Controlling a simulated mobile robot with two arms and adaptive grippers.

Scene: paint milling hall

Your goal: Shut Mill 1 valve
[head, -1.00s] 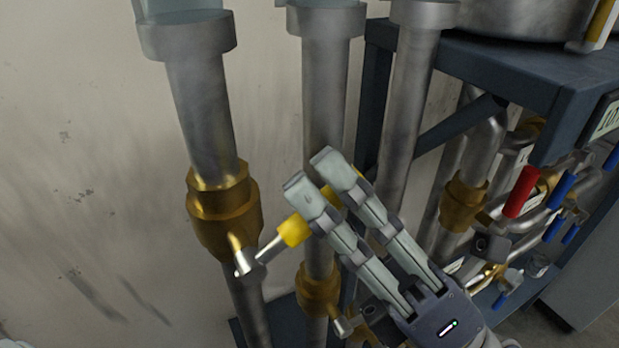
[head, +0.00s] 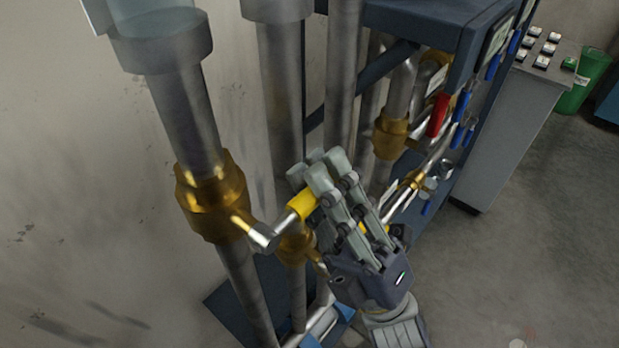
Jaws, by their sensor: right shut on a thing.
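A brass valve (head: 208,200) sits on the left vertical grey pipe. Its metal lever (head: 275,232) sticks out to the right and ends in a yellow grip (head: 301,206). My right gripper (head: 318,178) is shut on this yellow grip; its fingers hide the grip's far end. No label is readable on this valve, so I cannot tell whether it is Mill 1's. My left gripper is not in view.
A second brass valve (head: 296,246) is on the pipe behind, partly hidden by my gripper. A dark blue frame (head: 415,22) at the right carries red (head: 438,115) and blue handles. A grey button console (head: 520,110) and a green bin (head: 586,80) stand farther right. Open floor (head: 510,270) lies at lower right.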

